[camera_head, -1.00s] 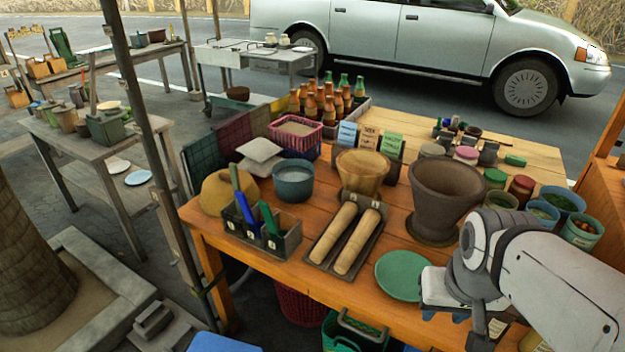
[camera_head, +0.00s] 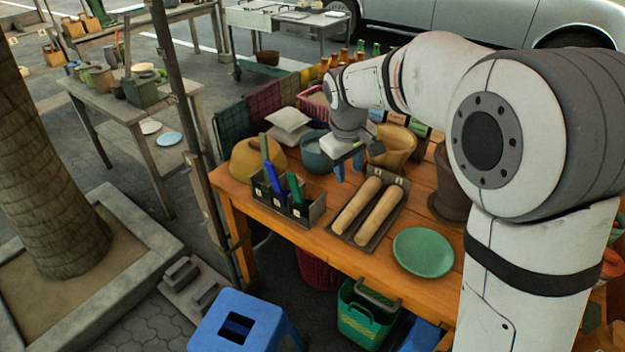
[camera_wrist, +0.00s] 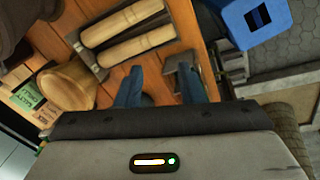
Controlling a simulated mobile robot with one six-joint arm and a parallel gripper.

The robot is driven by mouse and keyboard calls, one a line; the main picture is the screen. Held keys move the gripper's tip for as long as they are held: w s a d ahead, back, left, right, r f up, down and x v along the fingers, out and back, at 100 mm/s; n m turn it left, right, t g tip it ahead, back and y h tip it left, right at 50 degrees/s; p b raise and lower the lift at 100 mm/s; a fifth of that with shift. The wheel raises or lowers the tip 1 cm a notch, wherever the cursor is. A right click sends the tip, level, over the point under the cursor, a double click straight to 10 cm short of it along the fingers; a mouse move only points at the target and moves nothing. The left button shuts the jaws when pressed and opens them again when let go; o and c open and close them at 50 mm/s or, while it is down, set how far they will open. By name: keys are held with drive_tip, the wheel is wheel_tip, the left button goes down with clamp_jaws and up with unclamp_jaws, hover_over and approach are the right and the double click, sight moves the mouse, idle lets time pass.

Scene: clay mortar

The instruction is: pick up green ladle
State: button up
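A green handle (camera_head: 295,188), which looks like the green ladle, stands up from the right part of a grey compartment holder (camera_head: 310,212) on the wooden table. My gripper (camera_head: 348,167) is open and empty, above the table to the right of and behind the holder. In the wrist view my gripper's (camera_wrist: 160,90) blue fingers are apart, and the right finger partly covers the holder (camera_wrist: 172,68). The green handle is not clear there.
Two wooden rolling pins (camera_head: 358,205) lie in a tray right of the holder. A yellow-brown rounded object (camera_head: 240,160), a blue-grey pot (camera_head: 313,158) and a wooden mortar (camera_head: 398,145) stand close by. A green plate (camera_head: 423,252) lies near the front edge. A blue stool (camera_head: 215,325) stands before the table.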

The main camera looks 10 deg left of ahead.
sight(293, 192)
drive_tip(key=w+a+f+n, duration=0.1)
drive_tip(key=a, duration=0.4)
drive_tip(key=w+a+f+n+p, duration=0.1)
drive_tip(key=a+f, duration=0.1)
drive_tip(key=a, duration=0.3)
drive_tip(key=w+a+f+n, duration=0.1)
drive_tip(key=a+f+n, duration=0.1)
drive_tip(key=a, duration=0.3)
drive_tip(key=shift+w+a, duration=0.2)
drive_tip(key=shift+w, duration=0.1)
drive_tip(key=f, duration=0.2)
drive_tip(key=w+f+p, duration=0.1)
drive_tip(key=f, duration=0.2)
drive_tip(key=f+p, duration=0.1)
drive_tip(key=f, duration=0.1)
drive_tip(key=shift+w+d+f, duration=0.15)
drive_tip(key=shift+d+f, duration=0.15)
drive_tip(key=shift+d, duration=0.1)
clamp_jaws()
